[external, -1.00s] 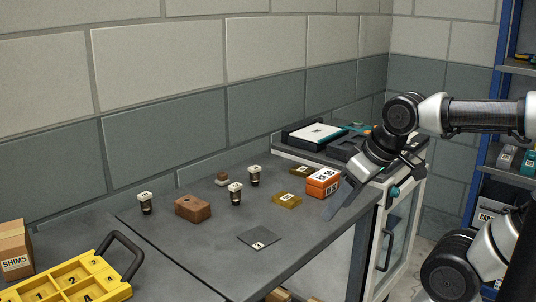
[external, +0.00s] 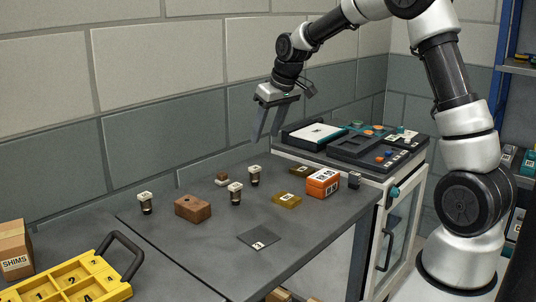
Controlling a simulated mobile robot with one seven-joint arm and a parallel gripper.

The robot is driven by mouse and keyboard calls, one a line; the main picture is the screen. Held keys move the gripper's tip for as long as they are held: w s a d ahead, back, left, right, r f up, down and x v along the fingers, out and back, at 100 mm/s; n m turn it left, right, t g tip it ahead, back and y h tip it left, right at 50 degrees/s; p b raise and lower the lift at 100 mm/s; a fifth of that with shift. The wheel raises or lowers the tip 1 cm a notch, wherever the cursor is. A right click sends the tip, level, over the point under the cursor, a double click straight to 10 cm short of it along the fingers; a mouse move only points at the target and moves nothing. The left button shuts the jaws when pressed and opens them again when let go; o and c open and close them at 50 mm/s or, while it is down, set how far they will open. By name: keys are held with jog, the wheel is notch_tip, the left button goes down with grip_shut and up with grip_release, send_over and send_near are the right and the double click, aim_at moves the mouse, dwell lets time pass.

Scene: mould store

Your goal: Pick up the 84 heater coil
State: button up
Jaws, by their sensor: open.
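Three small dark cylinders with white caps stand upright on the grey bench: one at the left (external: 146,204), one in the middle (external: 235,194) and one farther back (external: 254,176). They may be heater coils, but I cannot read a number on any of them, so I cannot tell which is 84. My gripper (external: 266,136) is open and empty, fingers pointing down, in the air above the back of the bench. In the picture it appears above the farther-back cylinder, clear of it.
A brown block (external: 193,209) lies between the left and middle cylinders. A small brown-and-white piece (external: 221,179), brass-coloured plates (external: 287,200), an orange box (external: 323,182) and a dark numbered plate (external: 259,239) lie nearby. A yellow compartment tray (external: 118,288) is front left.

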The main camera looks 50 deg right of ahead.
send_near(255, 167)
jog(key=x, duration=0.5)
jog(key=shift+a+f+b, duration=0.1)
jog(key=shift+a+b, duration=0.1)
jog(key=shift+b, duration=0.2)
jog(key=shift+b+x, duration=0.3)
jog(key=shift+x, duration=2.45)
jog(key=shift+s+d, duration=0.1)
